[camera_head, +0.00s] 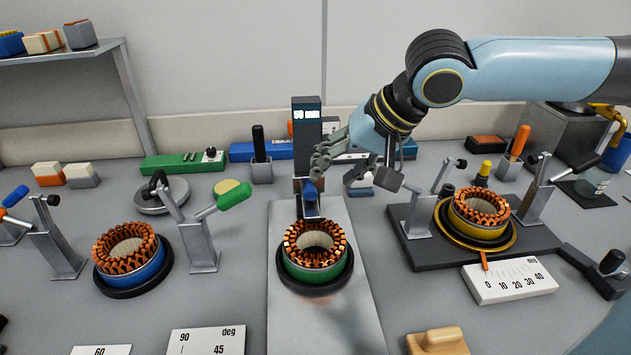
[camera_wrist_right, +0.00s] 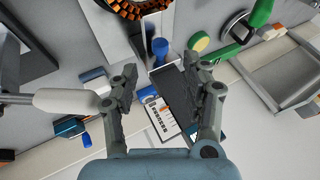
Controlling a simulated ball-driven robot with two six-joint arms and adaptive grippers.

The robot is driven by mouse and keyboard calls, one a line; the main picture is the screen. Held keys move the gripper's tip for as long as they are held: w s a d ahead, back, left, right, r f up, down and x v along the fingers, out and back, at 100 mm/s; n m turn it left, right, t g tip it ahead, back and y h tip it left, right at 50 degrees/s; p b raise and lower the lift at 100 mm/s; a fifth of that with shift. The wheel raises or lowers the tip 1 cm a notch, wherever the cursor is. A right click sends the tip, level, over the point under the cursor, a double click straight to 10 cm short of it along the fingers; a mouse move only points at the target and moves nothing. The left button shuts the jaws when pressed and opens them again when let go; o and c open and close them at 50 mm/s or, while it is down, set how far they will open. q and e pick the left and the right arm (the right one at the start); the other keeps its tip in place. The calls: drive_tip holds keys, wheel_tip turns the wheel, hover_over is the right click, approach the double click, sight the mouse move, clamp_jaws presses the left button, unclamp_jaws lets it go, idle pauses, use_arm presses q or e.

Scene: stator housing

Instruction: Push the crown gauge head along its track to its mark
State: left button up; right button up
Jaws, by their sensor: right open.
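The crown gauge stands at the centre of the head view: a dark upright column (camera_head: 307,133) with a "50 mm" display. Its head, with a blue knob (camera_head: 310,190), sits low on the column, just behind and above a copper-wound stator (camera_head: 317,252) in a green ring. My right gripper (camera_head: 338,163) is open beside the column, its fingers close to the knob; contact cannot be told. In the right wrist view, the open fingers (camera_wrist_right: 165,95) are on both sides of the dark column (camera_wrist_right: 183,98), with the blue knob (camera_wrist_right: 160,48) beyond the fingertips. My left gripper does not show.
A stator in a blue ring (camera_head: 130,260) stands left with clamps and a green-handled lever (camera_head: 232,196). A yellow-ringed stator (camera_head: 478,218) with an angle scale (camera_head: 508,279) stands right. A shelf (camera_head: 70,55) is at the back left. The grey plate (camera_head: 325,320) is clear in front.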

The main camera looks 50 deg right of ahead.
sight(313, 192)
drive_tip(key=b+x, duration=0.2)
drive_tip(key=x, duration=0.4)
drive_tip(key=shift+w+a+f+b, duration=0.1)
drive_tip(key=shift+w+f+b, duration=0.3)
drive_tip(key=shift+f, duration=0.2)
clamp_jaws()
